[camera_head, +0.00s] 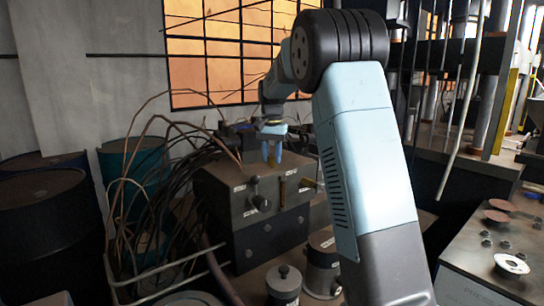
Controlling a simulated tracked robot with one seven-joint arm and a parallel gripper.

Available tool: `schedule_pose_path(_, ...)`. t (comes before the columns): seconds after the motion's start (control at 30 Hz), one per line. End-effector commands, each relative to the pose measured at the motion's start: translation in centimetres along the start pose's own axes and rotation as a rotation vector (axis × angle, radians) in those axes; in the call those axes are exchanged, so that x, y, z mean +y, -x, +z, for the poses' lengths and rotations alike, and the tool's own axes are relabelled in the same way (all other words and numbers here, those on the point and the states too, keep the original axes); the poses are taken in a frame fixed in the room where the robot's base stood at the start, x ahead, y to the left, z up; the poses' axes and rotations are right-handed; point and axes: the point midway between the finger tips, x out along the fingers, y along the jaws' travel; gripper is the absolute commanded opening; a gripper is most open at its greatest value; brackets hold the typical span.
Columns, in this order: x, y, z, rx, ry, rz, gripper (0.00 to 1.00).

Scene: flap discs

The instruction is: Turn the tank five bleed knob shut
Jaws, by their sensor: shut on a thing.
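The piece is mostly hidden between the fingers. The labels are too small to read, so I cannot tell which tank it belongs to or how far it is turned.
Tangled cables and bent copper-coloured tubes (150,125) crowd the left of the box. Dark drums (45,215) stand at far left. Lidded grey canisters (283,284) stand in front. A bench (470,255) with flap discs (511,264) is at right.

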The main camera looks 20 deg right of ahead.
Motion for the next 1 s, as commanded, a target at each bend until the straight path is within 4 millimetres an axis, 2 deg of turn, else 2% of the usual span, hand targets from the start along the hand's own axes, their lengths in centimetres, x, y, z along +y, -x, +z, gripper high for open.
schedule_pose_path(0.33, -0.12, 0.15, -0.05, 0.004, -0.139, -0.003, 0.03)
schedule_pose_path(0.87, -0.14, 0.16, -0.04, 0.004, -0.164, -0.003, 0.03)
schedule_pose_path(0.9, -0.14, 0.16, -0.04, 0.004, -0.164, -0.003, 0.34)
schedule_pose_path(1.0, -0.12, 0.13, -0.02, 0.003, -0.164, -0.003, 0.44)
